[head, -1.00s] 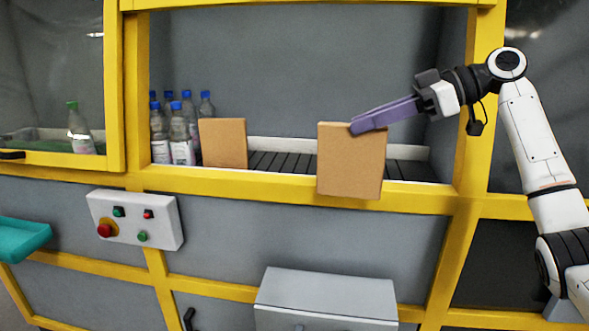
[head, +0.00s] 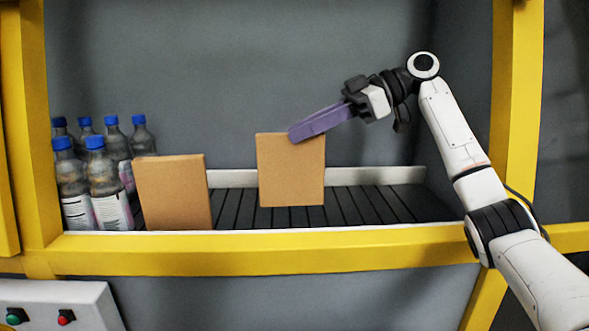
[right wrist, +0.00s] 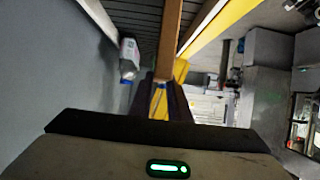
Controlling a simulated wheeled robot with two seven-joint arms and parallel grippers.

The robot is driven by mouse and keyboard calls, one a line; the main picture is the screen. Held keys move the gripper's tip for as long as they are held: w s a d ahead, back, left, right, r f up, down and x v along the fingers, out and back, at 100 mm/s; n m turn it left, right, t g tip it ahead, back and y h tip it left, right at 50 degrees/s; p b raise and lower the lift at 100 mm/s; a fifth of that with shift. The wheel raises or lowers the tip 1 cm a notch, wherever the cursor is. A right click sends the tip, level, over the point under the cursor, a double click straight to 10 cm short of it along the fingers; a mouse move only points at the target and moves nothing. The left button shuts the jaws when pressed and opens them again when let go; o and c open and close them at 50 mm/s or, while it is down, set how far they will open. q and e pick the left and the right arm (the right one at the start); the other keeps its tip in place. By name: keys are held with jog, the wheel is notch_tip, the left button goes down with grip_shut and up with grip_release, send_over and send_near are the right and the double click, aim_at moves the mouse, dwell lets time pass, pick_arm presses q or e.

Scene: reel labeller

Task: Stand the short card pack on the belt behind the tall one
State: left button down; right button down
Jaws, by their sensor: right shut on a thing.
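The short card pack (head: 290,175), a plain brown box, is in my right gripper (head: 300,134), whose purple fingers are shut on its top edge. It is upright over the belt (head: 372,205); I cannot tell whether its bottom touches the slats. The right wrist view shows a pack edge-on as a brown strip (right wrist: 171,35) beyond the fingers (right wrist: 162,98). The tall card pack (head: 174,193) stands upright on the belt to the left, with a gap of bare slats between the two. My left gripper is not in view.
Several blue-capped bottles (head: 103,182) stand at the belt's left end, close to the tall pack. A yellow frame bar (head: 270,252) runs along the front, and a yellow post (head: 518,110) stands right. A pale rail (head: 375,176) lines the belt's back. Bare belt lies to the right.

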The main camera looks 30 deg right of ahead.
notch_tip(320, 180, down, 5)
jog(key=shift+f+b, duration=0.1)
jog(key=shift+b, duration=0.25)
jog(key=c, duration=1.7)
grip_release()
jog(key=shift+o, duration=0.2)
jog(key=v, duration=0.7)
jog(key=shift+s+d, duration=0.1)
jog(key=shift+d, duration=0.05)
